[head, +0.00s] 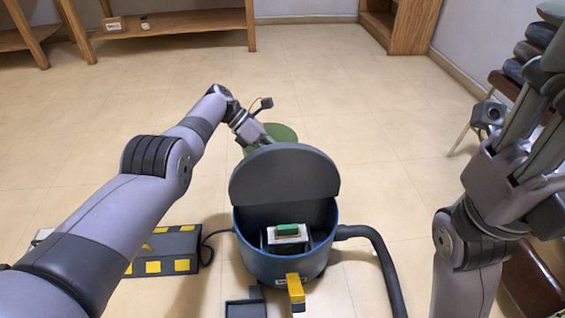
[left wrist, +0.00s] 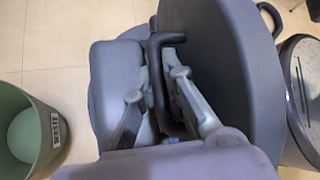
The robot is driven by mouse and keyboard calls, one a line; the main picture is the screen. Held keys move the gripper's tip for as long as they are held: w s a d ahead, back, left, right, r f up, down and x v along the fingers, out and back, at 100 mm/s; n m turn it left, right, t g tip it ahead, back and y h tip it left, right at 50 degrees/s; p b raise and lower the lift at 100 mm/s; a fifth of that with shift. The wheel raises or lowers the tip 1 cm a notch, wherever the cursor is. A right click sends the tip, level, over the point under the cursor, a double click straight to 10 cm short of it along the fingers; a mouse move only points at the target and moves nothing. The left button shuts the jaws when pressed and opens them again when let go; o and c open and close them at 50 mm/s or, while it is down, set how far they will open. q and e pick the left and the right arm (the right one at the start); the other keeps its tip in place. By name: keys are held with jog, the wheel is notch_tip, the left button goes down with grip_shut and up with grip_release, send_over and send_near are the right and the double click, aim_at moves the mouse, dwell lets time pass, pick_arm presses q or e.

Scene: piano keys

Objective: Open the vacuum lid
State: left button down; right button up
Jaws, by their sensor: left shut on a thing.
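The vacuum (head: 258,262) is a dark blue round tub standing on the floor. Its grey lid (head: 285,178) stands raised at the back of the tub, and the inside shows a boxed unit with a green top. My left gripper (left wrist: 160,98) is shut on the dark lid handle (left wrist: 155,65), which runs between its fingers. In the head view the left fingertips are hidden behind the raised lid. My right gripper (head: 525,100) is raised at the right, away from the vacuum, and its fingertips run out of view.
A black hose (head: 385,262) curves from the vacuum's right side. A black and yellow case (head: 165,252) lies to the left. A green bin (left wrist: 22,130) stands behind the lid. Stacked dark items (head: 535,40) stand at right. The floor beyond is clear.

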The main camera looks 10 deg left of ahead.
dwell(0.5)
pick_arm(q)
jog(key=c, duration=1.9)
grip_release()
jog(key=shift+r, duration=0.2)
jog(key=shift+r, duration=0.55)
notch_tip(320, 180, up, 9)
jog(key=shift+f, duration=0.2)
